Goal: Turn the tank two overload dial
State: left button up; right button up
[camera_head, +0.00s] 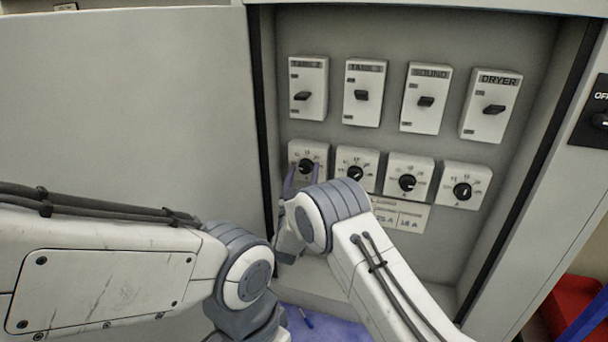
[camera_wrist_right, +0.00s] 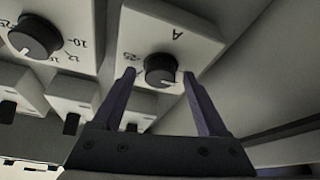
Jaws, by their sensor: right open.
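The overload dials are black round knobs on white plates in a lower row inside the open cabinet. The leftmost dial (camera_head: 306,166) is below a switch (camera_head: 308,90) whose small label seems to read TANK 2. My right gripper (camera_head: 304,176) is open at this dial, with one thin purple finger on each side. In the right wrist view, the dial knob (camera_wrist_right: 160,70) shows upside down between the open fingertips, with a gap visible on the left. Contact with the knob cannot be told. My left arm is at lower left; its fingers are not visible.
Another dial (camera_head: 355,173) is close to the right of the leftmost one, with a further dial (camera_head: 407,183) beyond. Several switches stand above. The cabinet door (camera_head: 130,100) is open at left. The cabinet's right wall (camera_head: 535,130) bounds the space.

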grip_shut()
jog(key=shift+f+m+h+b, duration=0.15)
jog(key=shift+m+h+b, duration=0.65)
jog(key=shift+m+b, duration=0.4)
jog(key=m+g+h+b, duration=0.1)
jog(key=m, duration=0.3)
jog(key=shift+w+h+b, duration=0.1)
jog(key=shift+h+b, duration=0.2)
jog(key=shift+h, duration=0.1)
jog(key=m+h+b, duration=0.1)
jog(key=m, duration=0.2)
jog(key=shift+a+g, duration=0.1)
jog(key=shift+g, duration=0.3)
jog(key=shift+m+g+h+b, duration=0.5)
jog(key=shift+m+h+b, duration=0.3)
jog(key=shift+m, duration=0.9)
jog(key=shift+r, duration=0.2)
grip_release()
